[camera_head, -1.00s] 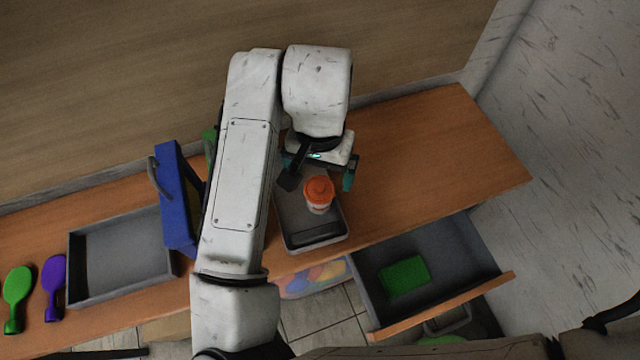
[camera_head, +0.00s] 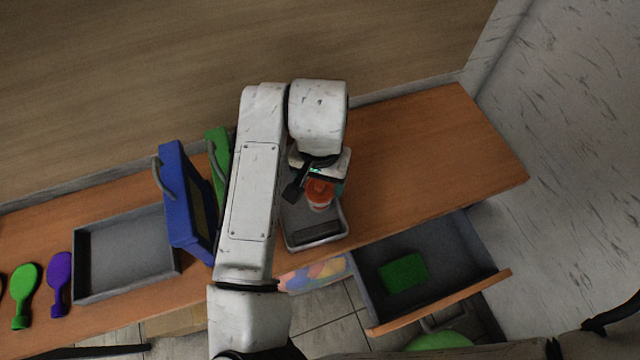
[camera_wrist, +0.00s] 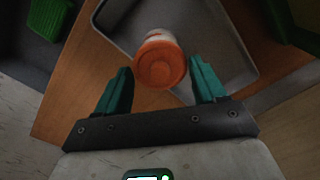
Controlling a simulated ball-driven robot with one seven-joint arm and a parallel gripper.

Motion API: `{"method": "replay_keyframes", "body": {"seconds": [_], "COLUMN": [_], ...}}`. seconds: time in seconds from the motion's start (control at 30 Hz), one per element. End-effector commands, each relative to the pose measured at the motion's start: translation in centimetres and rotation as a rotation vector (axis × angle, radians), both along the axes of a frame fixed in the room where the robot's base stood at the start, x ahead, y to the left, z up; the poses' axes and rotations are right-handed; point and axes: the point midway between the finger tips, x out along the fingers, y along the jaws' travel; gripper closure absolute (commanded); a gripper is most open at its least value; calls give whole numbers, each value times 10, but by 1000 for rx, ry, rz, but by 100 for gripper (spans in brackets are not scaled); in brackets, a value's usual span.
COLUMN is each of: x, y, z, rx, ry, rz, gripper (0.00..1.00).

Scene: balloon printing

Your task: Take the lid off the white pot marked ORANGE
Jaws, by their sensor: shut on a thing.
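The small white pot (camera_head: 321,207) stands in a grey tray (camera_head: 342,226) on the wooden counter. Its orange lid (camera_head: 319,190) sits on it, and no lettering is readable. In the wrist view the lid (camera_wrist: 160,66) faces the camera between my teal fingers, with a little of the white pot (camera_wrist: 160,35) beyond it. My gripper (camera_wrist: 162,72) is shut on the lid, one finger on each side. In the head view my gripper (camera_head: 322,180) is above the pot and partly covers the lid.
An open drawer (camera_head: 470,255) with a green block (camera_head: 403,273) is at the front right. A blue case (camera_head: 185,200) and a green one (camera_head: 218,150) stand left of my arm. An empty grey tray (camera_head: 125,255) and paddles lie further left. The counter's right side is clear.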

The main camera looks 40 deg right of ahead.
Motion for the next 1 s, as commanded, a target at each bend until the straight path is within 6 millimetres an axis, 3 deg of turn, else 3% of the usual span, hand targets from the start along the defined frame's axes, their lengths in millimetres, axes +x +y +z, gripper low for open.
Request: {"method": "replay_keyframes", "body": {"seconds": [0.2,0.63,0.87,1.0], "x": [0,0,-2,-27], "y": [0,0,0,0], "z": [0,6,34,62], "rx": [0,0,-1,-2], "ry": [0,0,-3,-5], "rz": [0,-1,-2,-4], "gripper": [60,61,61,61]}}
